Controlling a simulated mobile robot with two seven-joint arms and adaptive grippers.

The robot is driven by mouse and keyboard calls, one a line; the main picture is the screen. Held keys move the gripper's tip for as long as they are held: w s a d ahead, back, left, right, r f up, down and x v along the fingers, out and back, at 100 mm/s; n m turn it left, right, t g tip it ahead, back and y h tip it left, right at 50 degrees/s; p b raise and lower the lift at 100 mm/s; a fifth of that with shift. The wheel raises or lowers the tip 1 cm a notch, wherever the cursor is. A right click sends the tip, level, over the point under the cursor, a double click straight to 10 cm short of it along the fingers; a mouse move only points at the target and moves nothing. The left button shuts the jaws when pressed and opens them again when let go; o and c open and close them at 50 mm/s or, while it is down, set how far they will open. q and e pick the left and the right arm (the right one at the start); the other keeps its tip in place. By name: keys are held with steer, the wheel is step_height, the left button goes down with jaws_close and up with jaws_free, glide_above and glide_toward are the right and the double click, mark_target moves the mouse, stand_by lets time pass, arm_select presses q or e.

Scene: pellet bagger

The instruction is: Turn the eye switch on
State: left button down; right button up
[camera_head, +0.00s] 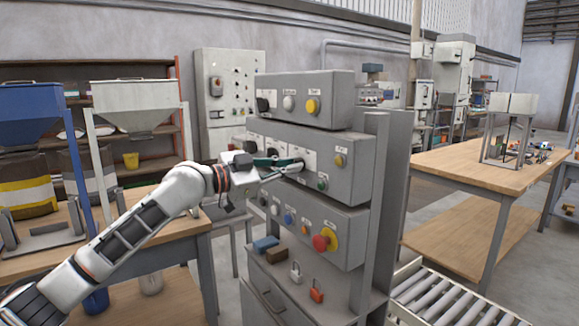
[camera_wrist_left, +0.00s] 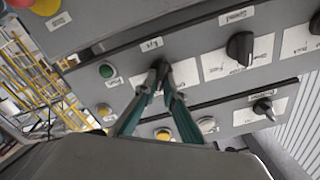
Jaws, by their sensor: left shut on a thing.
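My left gripper (camera_head: 299,164) reaches from the left to the second grey panel box (camera_head: 349,185) of the stacked console. In the left wrist view the green-padded fingers (camera_wrist_left: 162,82) are closed together on a small dark switch knob (camera_wrist_left: 161,68), which I take for the eye switch. The fingertips cover much of the knob, so its exact setting is hidden. The short label above it is too small to read surely. A green button (camera_wrist_left: 106,71) sits to the left of it, and a larger black knob (camera_wrist_left: 240,47) to the right. My right gripper is not in view.
The top panel box (camera_head: 312,98) juts out above my gripper. A lower box carries a red button (camera_head: 320,243) on yellow. Padlocks (camera_head: 295,273) lie on the ledge below. A wooden table (camera_head: 455,170) and roller conveyor (camera_head: 440,300) stand to the right.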

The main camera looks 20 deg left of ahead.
arm_select(q)
steer(key=c, duration=2.1)
jaws_free()
steer(key=shift+c, duration=0.2)
steer(key=v, duration=1.2)
